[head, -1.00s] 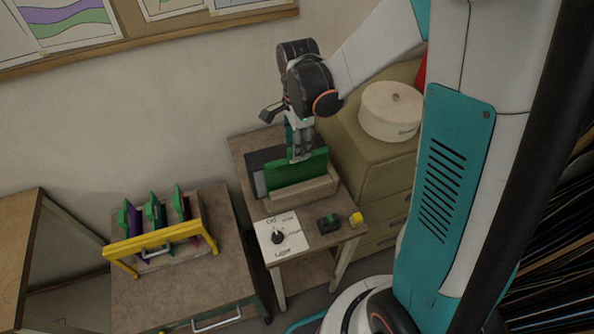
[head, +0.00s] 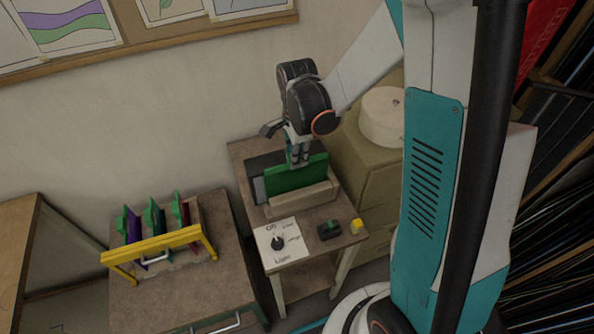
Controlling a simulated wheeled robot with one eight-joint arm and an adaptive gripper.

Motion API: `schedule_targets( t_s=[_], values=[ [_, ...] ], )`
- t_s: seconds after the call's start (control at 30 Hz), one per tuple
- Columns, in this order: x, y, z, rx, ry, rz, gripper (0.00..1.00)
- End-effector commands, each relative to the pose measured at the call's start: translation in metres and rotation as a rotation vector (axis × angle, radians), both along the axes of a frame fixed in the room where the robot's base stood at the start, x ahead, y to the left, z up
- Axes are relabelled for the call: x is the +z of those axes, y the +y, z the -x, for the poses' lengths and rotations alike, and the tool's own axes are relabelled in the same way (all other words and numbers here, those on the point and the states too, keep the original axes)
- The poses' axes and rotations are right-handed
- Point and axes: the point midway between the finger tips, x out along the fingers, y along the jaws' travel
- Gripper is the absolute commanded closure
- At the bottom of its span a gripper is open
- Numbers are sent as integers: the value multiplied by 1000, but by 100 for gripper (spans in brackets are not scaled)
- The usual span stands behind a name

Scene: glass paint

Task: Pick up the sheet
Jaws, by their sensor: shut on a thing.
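The green sheet (head: 296,178) stands upright in a wooden holder (head: 305,199) on the small table. My gripper (head: 299,163) points down from above and is shut on the top edge of the green sheet. The sheet's lower part is hidden behind the holder's front wall. Other coloured sheets, purple (head: 134,226) and dark red (head: 184,212) among them, stand with green pieces in a yellow-barred rack (head: 152,243) on the cart to the left.
A white dial panel (head: 279,243), a small dark device with a green top (head: 329,230) and a yellow cube (head: 356,226) lie on the table's front. A cabinet with a round white container (head: 382,117) stands at the right. The wall is close behind.

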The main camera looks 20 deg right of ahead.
Motion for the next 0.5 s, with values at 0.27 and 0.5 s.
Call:
schedule_targets(
  t_s=[0.27, 0.5],
  values=[
    [9, 0, 0, 0, 0, 0, 100],
    [38, 0, 0, 0, 0, 0, 100]
  ],
)
